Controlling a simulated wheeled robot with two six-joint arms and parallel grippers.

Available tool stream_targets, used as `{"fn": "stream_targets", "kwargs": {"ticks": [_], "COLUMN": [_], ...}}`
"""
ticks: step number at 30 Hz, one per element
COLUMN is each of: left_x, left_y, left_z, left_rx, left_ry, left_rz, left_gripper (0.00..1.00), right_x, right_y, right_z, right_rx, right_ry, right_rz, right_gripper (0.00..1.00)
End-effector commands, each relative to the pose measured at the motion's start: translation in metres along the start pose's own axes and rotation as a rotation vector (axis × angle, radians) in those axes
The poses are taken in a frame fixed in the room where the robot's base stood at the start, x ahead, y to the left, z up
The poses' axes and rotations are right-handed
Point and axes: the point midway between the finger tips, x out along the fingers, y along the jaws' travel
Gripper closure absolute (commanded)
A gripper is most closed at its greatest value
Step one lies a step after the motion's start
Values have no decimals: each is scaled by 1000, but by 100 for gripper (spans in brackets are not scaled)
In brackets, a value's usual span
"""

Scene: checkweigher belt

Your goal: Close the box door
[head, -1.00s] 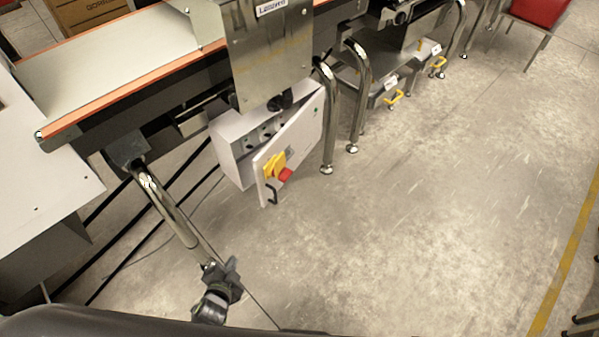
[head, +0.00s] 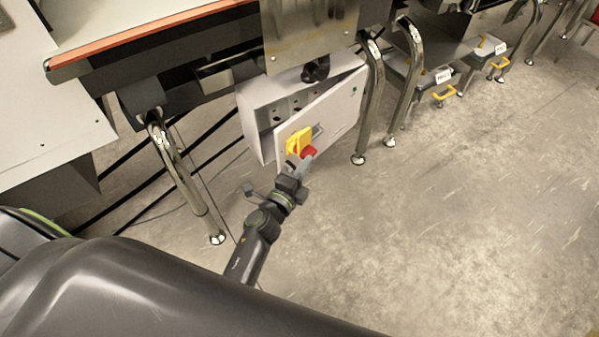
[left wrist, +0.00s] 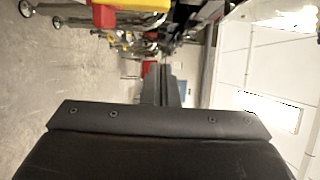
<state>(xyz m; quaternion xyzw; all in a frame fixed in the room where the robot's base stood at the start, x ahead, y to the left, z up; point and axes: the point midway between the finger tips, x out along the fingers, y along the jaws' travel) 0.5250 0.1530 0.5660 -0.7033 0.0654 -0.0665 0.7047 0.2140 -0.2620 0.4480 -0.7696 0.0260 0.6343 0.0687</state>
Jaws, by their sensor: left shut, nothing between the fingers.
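The light-grey box (head: 252,128) hangs below the belt, with dark fittings inside. Its door (head: 340,112) is ajar, hinged at the right, with a gap along its left side. On the door's face is a yellow switch plate (head: 297,140) with a red knob (head: 308,153). My left gripper (head: 299,164) is shut and empty, at the door's lower left just below the red knob. Whether it touches the door cannot be told. The left wrist view shows mostly my dark gripper body. My right gripper is not in view.
A chrome leg (head: 180,170) stands left of the box, and another (head: 370,105) close to its right. The belt with its orange edge (head: 150,28) runs above. Stands with yellow clamps (head: 445,93) are farther right. The right floor (head: 470,220) is clear.

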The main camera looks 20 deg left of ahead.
Motion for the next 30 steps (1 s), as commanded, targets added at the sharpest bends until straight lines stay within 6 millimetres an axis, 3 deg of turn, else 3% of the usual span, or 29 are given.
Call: {"fn": "stream_targets", "kwargs": {"ticks": [3,9,18,30], "left_x": [25,55,61,61], "left_y": [1,2,1,1], "left_z": [0,6,37,40], "left_rx": [0,3,-1,-2], "left_ry": [2,-1,-1,0], "left_rz": [-3,1,2,1], "left_gripper": [100,100,100,100], "right_x": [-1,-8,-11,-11], "right_y": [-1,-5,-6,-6], "right_z": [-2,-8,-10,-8], "right_rx": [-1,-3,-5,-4], "right_ry": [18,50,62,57], "right_rz": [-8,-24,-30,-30], "right_gripper": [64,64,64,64]}}
